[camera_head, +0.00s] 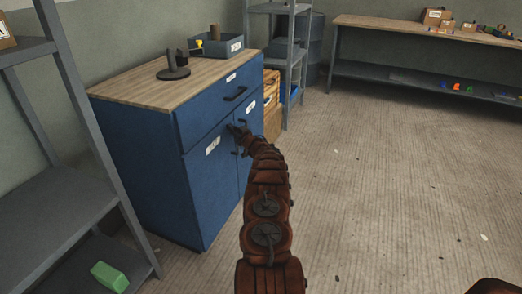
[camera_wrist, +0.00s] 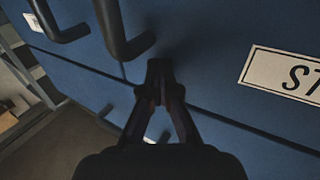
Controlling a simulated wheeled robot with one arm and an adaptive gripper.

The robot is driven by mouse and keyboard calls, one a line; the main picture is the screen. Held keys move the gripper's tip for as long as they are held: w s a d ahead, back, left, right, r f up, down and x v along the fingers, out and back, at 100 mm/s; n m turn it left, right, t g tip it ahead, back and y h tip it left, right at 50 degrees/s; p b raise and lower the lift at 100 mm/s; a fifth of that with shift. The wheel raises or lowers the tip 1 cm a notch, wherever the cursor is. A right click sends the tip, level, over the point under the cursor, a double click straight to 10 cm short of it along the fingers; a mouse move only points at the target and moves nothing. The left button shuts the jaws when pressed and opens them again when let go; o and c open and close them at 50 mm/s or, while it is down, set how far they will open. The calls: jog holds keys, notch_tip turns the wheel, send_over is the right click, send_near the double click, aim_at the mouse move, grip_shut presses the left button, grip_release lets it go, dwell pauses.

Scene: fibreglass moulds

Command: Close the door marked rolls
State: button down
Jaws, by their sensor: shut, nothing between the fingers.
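The blue cabinet (camera_head: 150,155) has a drawer above two doors. The left door (camera_head: 210,190) bears a white label too small to read. The right door (camera_head: 251,145) also bears a white label, unreadable, so I cannot tell which says rolls. Both doors look about flush with the front; a small gap cannot be ruled out. My gripper (camera_head: 236,128) is shut and empty at the upper door front near the handles. In the wrist view my gripper (camera_wrist: 158,68) points at the blue front, beside a dark handle (camera_wrist: 120,30); contact is unclear.
A dark stand (camera_head: 174,68) and a grey bin (camera_head: 218,46) stand on the cabinet top. A grey shelf rack (camera_head: 75,190) stands close at left. Wooden boxes (camera_head: 272,90) sit right of the cabinet. The floor (camera_head: 390,190) to the right is mostly clear.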

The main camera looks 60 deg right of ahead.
jog(key=shift+w+a+r, duration=0.2)
jog(key=shift+w+a, duration=0.05)
jog(key=shift+w, duration=0.3)
jog(key=shift+w+r, duration=0.1)
jog(key=s+d+p, duration=0.1)
jog(key=s+d, duration=0.2)
jog(key=s, duration=1.2)
jog(key=shift+d+f, duration=0.3)
jog(key=shift+d, duration=0.1)
